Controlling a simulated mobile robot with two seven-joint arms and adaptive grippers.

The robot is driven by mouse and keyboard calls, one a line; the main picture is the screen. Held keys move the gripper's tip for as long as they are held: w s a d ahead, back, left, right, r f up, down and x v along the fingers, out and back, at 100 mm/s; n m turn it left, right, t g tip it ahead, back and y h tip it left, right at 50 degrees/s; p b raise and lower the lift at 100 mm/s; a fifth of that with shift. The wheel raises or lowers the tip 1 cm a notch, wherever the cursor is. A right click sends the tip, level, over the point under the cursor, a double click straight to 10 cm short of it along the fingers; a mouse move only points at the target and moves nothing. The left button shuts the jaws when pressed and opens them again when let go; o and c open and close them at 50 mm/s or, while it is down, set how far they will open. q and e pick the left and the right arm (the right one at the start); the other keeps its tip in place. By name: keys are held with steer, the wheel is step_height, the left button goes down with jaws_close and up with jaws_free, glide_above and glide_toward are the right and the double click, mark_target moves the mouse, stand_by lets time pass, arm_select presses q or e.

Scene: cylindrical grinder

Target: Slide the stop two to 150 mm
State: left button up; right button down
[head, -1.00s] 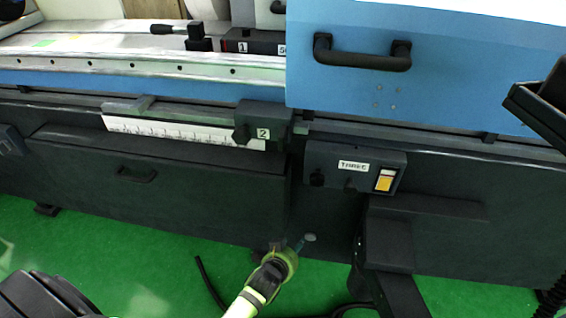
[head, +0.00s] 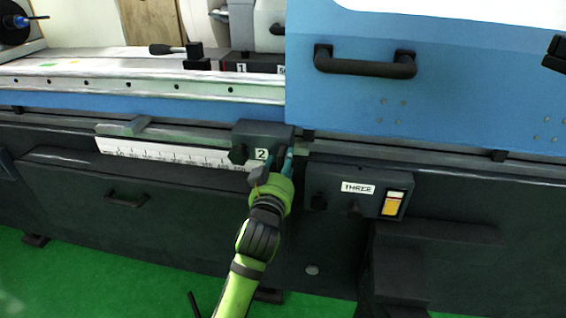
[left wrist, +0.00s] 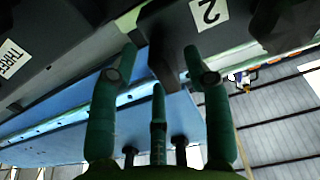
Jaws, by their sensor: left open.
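Stop two is a dark block (head: 262,137) with a white label "2", on the rail at the right end of a white scale (head: 170,152). A dark knob sits on its left side. The scale's numbers are too small to read. My left gripper (head: 276,162) is just in front of and below the stop's right part. In the left wrist view the stop (left wrist: 168,35) lies ahead between the spread fingertips of my open left gripper (left wrist: 160,60). I cannot tell whether the fingers touch it. My right gripper is not in view.
A control box labelled "THREE" (head: 357,187) with an orange switch is close on the right of my gripper. A blue door with a black handle (head: 365,62) is above it. A small grey block (head: 128,127) sits on the rail's left end.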

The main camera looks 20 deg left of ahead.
arm_select(q)
steer(key=shift+w+a, duration=0.15)
steer(key=shift+w, duration=0.45)
jaws_close()
steer(key=shift+a, duration=0.1)
